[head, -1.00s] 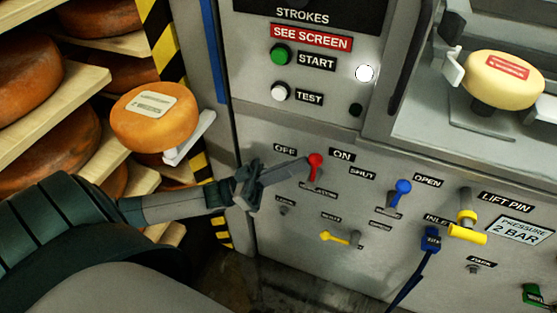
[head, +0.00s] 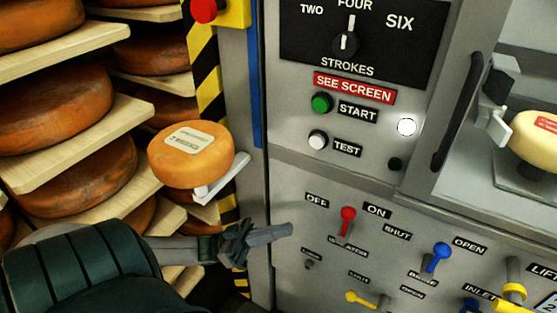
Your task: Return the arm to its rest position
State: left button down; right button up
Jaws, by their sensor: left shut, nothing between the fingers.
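My left gripper (head: 284,232) comes in from the lower left on a dark, jointed arm. It is shut and empty, in front of the machine panel (head: 290,178). Its tip is to the left of the red-knobbed lever (head: 348,213) and apart from it in the picture. The red lever stands up between the OFF and ON labels. My right gripper is not in view.
Blue (head: 441,250) and yellow (head: 352,297) levers stick out from the panel, right of and below the gripper. An orange cheese wheel (head: 192,167) sits on a small holder left of the panel. Wooden shelves (head: 75,168) with cheese wheels fill the left side.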

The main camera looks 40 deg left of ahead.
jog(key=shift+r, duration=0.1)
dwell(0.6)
